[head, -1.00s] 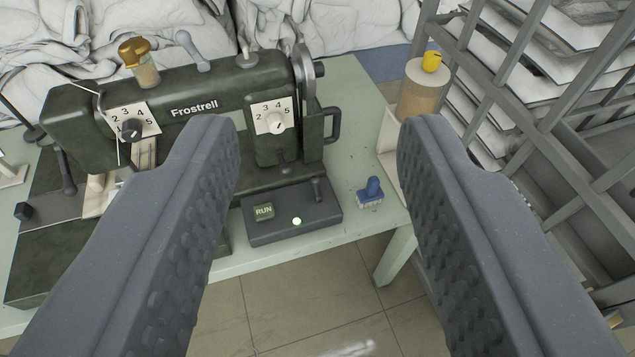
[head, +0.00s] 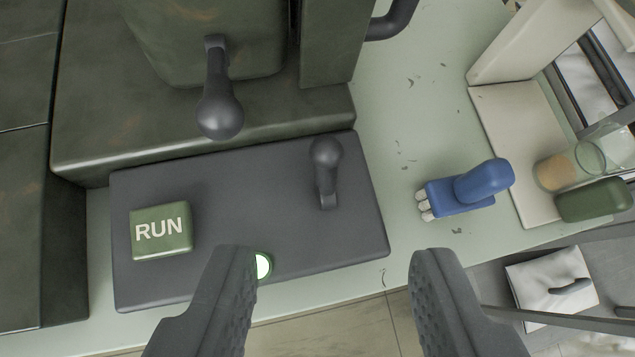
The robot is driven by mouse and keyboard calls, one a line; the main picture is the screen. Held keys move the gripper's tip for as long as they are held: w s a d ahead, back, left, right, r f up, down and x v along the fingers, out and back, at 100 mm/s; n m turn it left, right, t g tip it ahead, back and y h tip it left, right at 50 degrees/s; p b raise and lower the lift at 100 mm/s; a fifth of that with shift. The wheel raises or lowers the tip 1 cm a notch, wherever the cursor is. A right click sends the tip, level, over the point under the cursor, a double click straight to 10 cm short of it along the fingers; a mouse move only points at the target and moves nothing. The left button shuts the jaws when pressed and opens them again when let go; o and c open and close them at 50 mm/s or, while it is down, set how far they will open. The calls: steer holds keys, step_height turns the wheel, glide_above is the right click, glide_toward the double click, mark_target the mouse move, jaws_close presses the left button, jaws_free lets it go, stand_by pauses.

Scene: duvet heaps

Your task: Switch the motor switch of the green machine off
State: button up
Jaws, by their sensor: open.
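The green machine (head: 215,50) fills the upper left of the head view. In front of it lies a dark grey switch box (head: 245,200) with a green RUN plate (head: 160,230) on its left. A dark lever switch (head: 326,170) with a round knob stands on the box's right part. A lit green-white lamp (head: 263,266) sits at the box's front edge, partly hidden by my left finger. My gripper (head: 335,260) is open and empty, its fingertips at the near side of the box, below the lever in the picture. Another ball-ended lever (head: 218,95) hangs on the machine's front.
A blue brush (head: 468,188) lies on the pale green table (head: 420,110) right of the box. Further right are a cream board (head: 515,150), a glass jar (head: 570,165) and a green object (head: 594,200). A folded white cloth (head: 550,285) lies at the lower right.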

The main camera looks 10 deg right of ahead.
mark_target(325, 155)
steer(key=x, duration=0.5)
steer(key=f+b+x, duration=0.1)
steer(key=x, duration=0.4)
steer(key=s+b+x, duration=0.1)
steer(key=x, duration=0.4)
steer(key=shift+w+a+f, duration=0.1)
steer(key=shift+w+f, duration=0.05)
steer(key=shift+f, duration=0.3)
jaws_close()
